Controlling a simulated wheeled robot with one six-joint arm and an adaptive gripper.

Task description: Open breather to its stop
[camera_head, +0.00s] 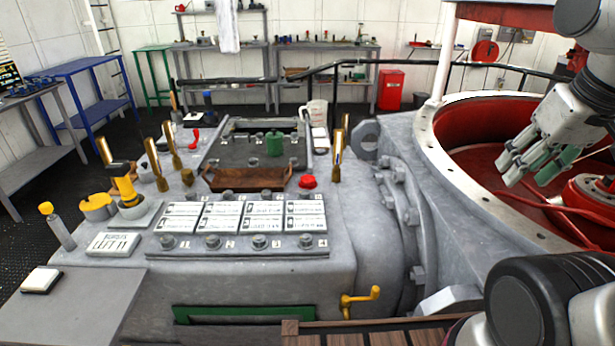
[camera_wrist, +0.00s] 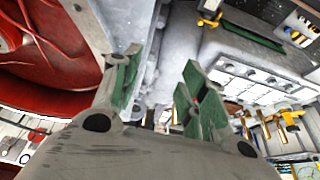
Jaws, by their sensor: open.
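No part carries a readable name, so I cannot tell which one is the breather. A yellow crank handle (camera_head: 360,301) sticks out of the lower right front of the grey housing; it also shows at the top of the wrist view (camera_wrist: 210,19). A red cap (camera_head: 307,182) and a green fitting (camera_head: 274,143) sit on top. My gripper (camera_head: 530,168) is open and empty, over the red-lined round opening, well right of these parts. Its green-padded fingers are spread in the wrist view (camera_wrist: 160,92).
The grey housing (camera_head: 250,260) carries white label plates (camera_head: 222,216) and several upright brass rods (camera_head: 152,160). The round opening's bolted rim (camera_head: 455,190) stands close to my arm. A black railing (camera_head: 340,66) and workbenches (camera_head: 330,47) lie behind.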

